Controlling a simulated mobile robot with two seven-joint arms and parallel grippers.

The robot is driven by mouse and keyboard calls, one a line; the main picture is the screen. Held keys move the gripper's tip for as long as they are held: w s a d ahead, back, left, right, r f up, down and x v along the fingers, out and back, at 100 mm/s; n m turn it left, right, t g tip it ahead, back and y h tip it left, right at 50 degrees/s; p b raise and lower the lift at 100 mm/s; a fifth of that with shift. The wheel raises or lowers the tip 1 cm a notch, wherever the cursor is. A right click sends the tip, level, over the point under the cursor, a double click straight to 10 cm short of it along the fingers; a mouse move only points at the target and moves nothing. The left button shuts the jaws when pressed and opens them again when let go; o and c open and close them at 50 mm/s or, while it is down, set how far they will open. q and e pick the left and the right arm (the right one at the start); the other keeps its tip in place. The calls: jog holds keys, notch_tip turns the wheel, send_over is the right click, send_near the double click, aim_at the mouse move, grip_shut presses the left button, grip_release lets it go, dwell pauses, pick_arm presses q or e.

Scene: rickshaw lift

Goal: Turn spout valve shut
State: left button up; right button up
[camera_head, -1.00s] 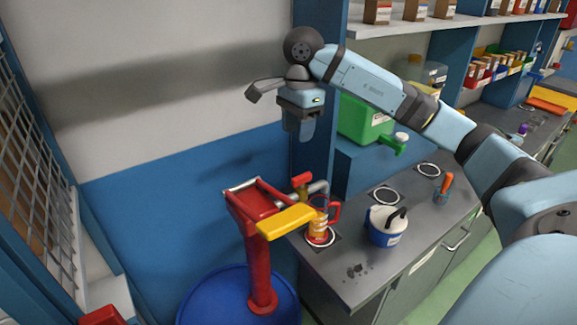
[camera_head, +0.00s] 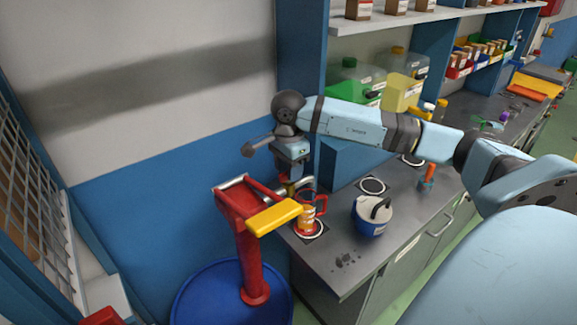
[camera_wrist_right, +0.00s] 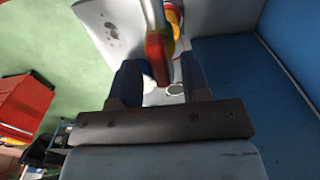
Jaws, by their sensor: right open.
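My right gripper (camera_head: 289,176) points down at the spout beside the red pump. In the right wrist view its open jaws (camera_wrist_right: 160,80) stand on either side of the red valve handle (camera_wrist_right: 157,52). The handle looks free between the fingers; contact is unclear. The grey spout pipe (camera_wrist_right: 152,12) runs up from it. In the head view my gripper mostly hides the valve, and part of the pipe (camera_head: 302,184) shows. My left gripper is out of view.
The red pump (camera_head: 249,262) with a yellow lever (camera_head: 273,218) rises from a blue barrel (camera_head: 205,300) left of the gripper. A blue and white pot (camera_head: 371,220) stands on the grey counter (camera_head: 345,250). A blue wall is close behind.

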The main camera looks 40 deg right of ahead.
jog(key=shift+f, duration=0.15)
grip_shut()
